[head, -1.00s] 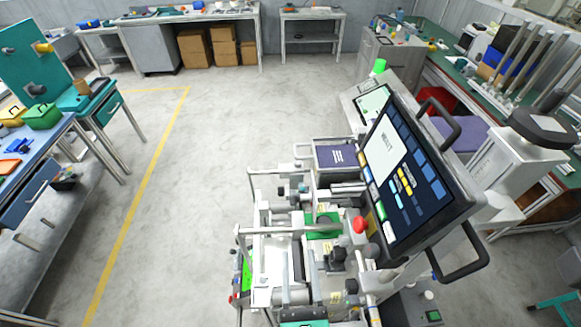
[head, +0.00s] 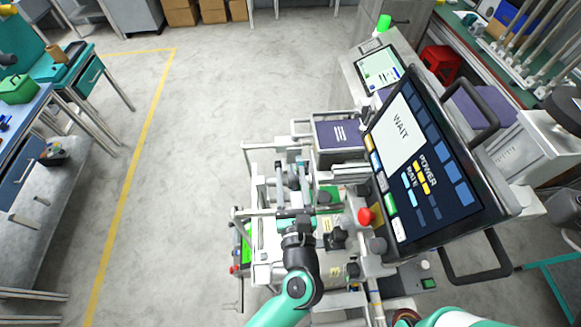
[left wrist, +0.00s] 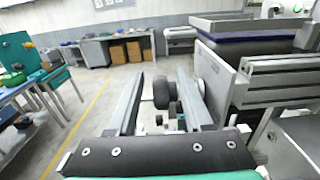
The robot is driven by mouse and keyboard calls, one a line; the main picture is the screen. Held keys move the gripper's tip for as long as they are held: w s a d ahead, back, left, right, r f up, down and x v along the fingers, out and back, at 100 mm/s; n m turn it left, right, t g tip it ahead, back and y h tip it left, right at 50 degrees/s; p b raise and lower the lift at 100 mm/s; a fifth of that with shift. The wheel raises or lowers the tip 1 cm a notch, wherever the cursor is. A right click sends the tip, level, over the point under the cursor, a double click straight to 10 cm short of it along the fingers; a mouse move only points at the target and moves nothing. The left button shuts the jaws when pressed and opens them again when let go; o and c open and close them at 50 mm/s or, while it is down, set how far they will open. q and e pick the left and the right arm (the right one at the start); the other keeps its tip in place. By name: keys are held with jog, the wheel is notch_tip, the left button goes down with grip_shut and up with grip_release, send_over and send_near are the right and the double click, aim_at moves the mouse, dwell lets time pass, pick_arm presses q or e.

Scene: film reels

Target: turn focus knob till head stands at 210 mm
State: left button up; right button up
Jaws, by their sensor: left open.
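A dark round knob (left wrist: 163,93) on the machine shows between the fingers of my left gripper (left wrist: 160,76) in the left wrist view. The fingers are open, one on each side, and I cannot tell whether they touch it. In the head view my left gripper (head: 293,183) is over the machine's front-left part and hides what lies under it. Another black knob (head: 337,238) sits to its right. I cannot tell which knob is the focus knob. The head's position and any mm scale are not readable. My right gripper is not in view.
A large tilted screen (head: 405,135) reads WAIT, POWER and RATE, right of my left gripper. A red button (head: 366,216) sits beside it. The floor (head: 200,170) to the left is clear.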

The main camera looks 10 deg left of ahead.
pick_arm(q)
jog(key=shift+x, duration=1.2)
jog(key=shift+d, duration=0.1)
grip_shut()
jog(key=g+p, duration=0.3)
jog(key=p, duration=0.5)
jog(key=g+h+p, duration=0.1)
jog(key=g+p, duration=0.1)
jog(key=p, duration=0.6)
jog(key=shift+w+f+g, duration=0.15)
jog(key=shift+g, duration=0.25)
jog(key=shift+f+g+h+p, duration=0.4)
jog(key=shift+f+g+p, duration=0.1)
jog(key=shift+p, duration=0.25)
